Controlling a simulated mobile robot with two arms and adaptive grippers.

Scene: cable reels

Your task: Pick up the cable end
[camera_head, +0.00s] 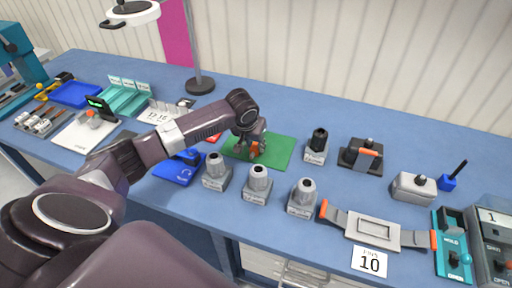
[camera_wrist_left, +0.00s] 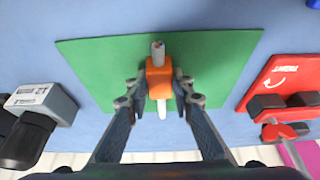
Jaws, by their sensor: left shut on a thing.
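The cable end (camera_wrist_left: 158,78) is an orange block with a grey tip at one side and a white stub at the other. It lies over a green mat (camera_wrist_left: 95,62) in the left wrist view. My left gripper (camera_wrist_left: 159,88) is shut on the orange block, one finger on each side. In the head view the left gripper (camera_head: 252,150) reaches down over the green mat (camera_head: 284,147), with orange showing between its fingers. Whether the block touches the mat is unclear. My right gripper is not in view.
Several grey stands (camera_head: 257,184) line the front of the mat. A blue turn block (camera_head: 180,170) is left of it, and a red one (camera_wrist_left: 285,95) shows in the wrist view. A lamp pole (camera_head: 190,45) stands behind.

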